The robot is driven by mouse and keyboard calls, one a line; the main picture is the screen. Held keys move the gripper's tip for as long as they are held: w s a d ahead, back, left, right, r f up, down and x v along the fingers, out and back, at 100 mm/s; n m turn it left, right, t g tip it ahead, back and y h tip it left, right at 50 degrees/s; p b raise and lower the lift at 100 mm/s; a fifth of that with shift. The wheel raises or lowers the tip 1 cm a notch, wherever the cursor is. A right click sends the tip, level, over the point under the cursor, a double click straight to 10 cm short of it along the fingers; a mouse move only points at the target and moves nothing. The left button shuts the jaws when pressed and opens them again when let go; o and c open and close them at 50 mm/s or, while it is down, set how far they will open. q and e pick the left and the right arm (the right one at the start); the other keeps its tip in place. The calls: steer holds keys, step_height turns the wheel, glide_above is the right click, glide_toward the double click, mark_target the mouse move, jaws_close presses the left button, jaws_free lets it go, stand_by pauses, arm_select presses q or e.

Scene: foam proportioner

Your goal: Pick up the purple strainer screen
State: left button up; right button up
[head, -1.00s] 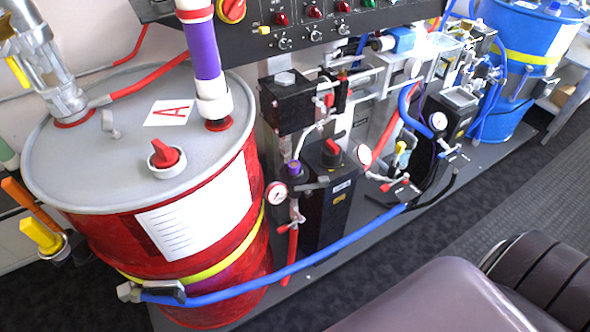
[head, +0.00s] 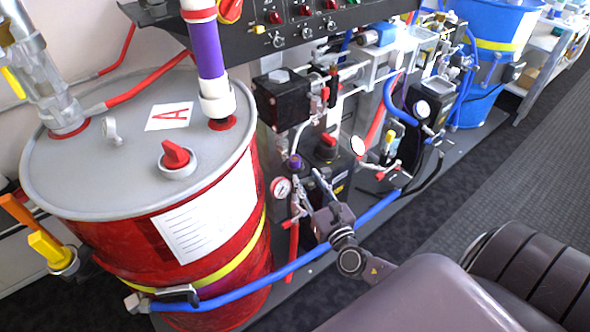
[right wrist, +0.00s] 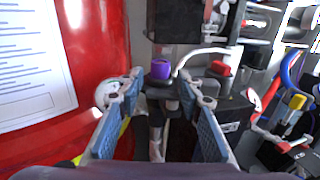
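The purple strainer screen (head: 295,161) is a small purple cylinder on top of a fitting, between the red drum and the black pump block. In the right wrist view it shows upright (right wrist: 161,70), ahead of and roughly midway between my fingers. My right gripper (head: 317,174) is just right of and in front of it in the head view. In the right wrist view the gripper (right wrist: 164,88) is open, with its two blue-padded fingers apart and nothing held. The lower part of the screen is hidden in its fitting. My left gripper is not in view.
The red drum (head: 110,165) with a grey lid stands close on the left. A pressure gauge (head: 281,187) sits just below the screen. A black valve box (head: 281,100) is above it. A blue hose (head: 290,268) crosses in front. Open floor lies to the right.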

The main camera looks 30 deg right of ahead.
mark_target(297, 162)
steer(key=w, duration=0.3)
steer(key=w+d, duration=0.1)
steer(key=w, duration=0.2)
steer(key=w+b, duration=0.1)
steer(key=w, duration=0.2)
steer(key=shift+w+d+f, duration=0.1)
steer(key=shift+w+d, duration=0.05)
steer(key=shift+d, duration=0.25)
steer(key=shift+c, duration=0.2)
jaws_close()
